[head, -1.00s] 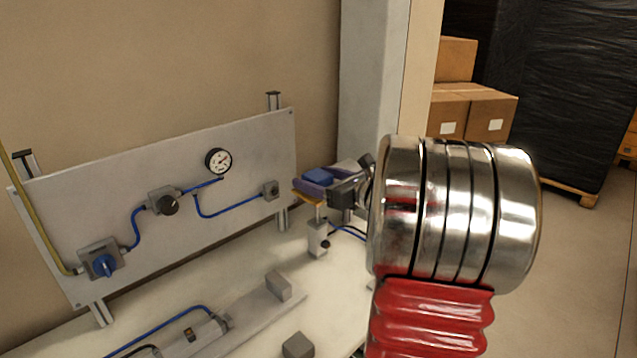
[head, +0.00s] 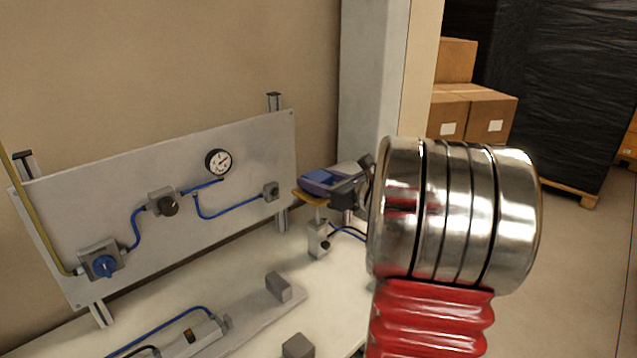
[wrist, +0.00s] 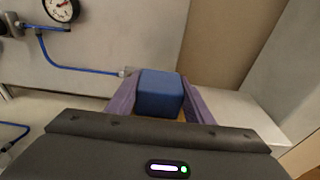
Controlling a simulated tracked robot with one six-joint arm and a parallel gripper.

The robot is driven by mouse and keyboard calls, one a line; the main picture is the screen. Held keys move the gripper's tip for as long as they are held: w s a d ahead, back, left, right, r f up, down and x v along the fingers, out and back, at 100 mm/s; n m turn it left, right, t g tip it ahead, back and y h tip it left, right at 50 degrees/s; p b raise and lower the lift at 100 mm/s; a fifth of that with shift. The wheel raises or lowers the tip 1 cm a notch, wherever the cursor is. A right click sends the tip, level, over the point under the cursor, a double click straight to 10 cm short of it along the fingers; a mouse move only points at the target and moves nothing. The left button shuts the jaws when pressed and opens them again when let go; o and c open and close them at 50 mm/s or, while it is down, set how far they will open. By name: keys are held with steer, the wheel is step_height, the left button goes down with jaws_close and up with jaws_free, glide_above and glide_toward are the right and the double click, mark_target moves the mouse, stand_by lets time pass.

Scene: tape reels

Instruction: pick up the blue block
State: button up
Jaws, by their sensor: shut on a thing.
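The blue block (head: 318,177) is at the yellowish top plate (head: 308,197) of a small pneumatic lift stand, to the right of the grey panel. My gripper (head: 330,182) reaches it from the right, with purple fingers. In the wrist view the blue block (wrist: 160,94) sits between the two purple fingers (wrist: 160,100), one along each side. The gripper is shut on it. The block's underside is hidden, so I cannot tell whether it touches the plate.
The grey panel (head: 240,150) with a gauge (head: 218,162) and blue tubes stands at the left. Grey blocks (head: 279,286) lie on the pale bench. A pillar (head: 370,90) rises behind the gripper. Cardboard boxes (head: 470,112) stand farther back.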

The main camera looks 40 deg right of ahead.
mark_target(318, 175)
steer(key=shift+r, duration=0.1)
step_height(318, 175, up, 10)
steer(key=shift+f, duration=0.1)
stand_by(0.4)
steer(key=shift+s, duration=0.15)
stand_by(0.5)
